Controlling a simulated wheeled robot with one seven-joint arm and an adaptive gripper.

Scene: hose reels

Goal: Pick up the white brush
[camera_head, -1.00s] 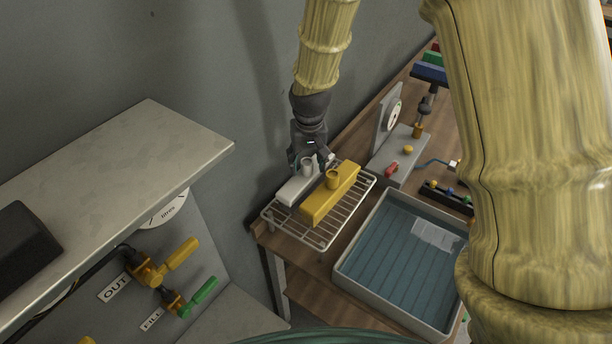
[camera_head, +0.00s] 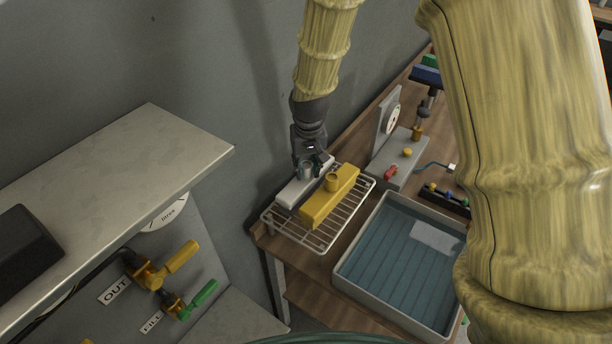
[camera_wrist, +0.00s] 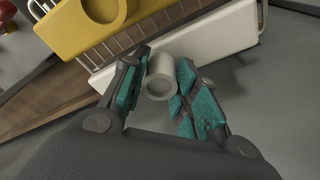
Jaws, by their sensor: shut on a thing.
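The white brush (camera_head: 293,191) has a block-shaped body and a short round grey-white knob. It is at the left side of the wire rack (camera_head: 270,222), beside the yellow brush (camera_head: 328,197). My gripper (camera_head: 309,165) is above the white brush, with its fingers at the knob. In the wrist view my gripper (camera_wrist: 158,88) has its teal-padded fingers on either side of the knob (camera_wrist: 160,77), shut on it. The white body (camera_wrist: 213,36) shows behind it, along the yellow brush (camera_wrist: 88,22). Whether the white brush still rests on the rack cannot be told.
The yellow brush is close on the right. A water-filled tray (camera_head: 345,277) is right of the rack on the wooden bench. A grey box with a dial (camera_head: 391,118) stands behind. The wall is close on the left, and a grey shelf (camera_head: 120,165) juts out nearer.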

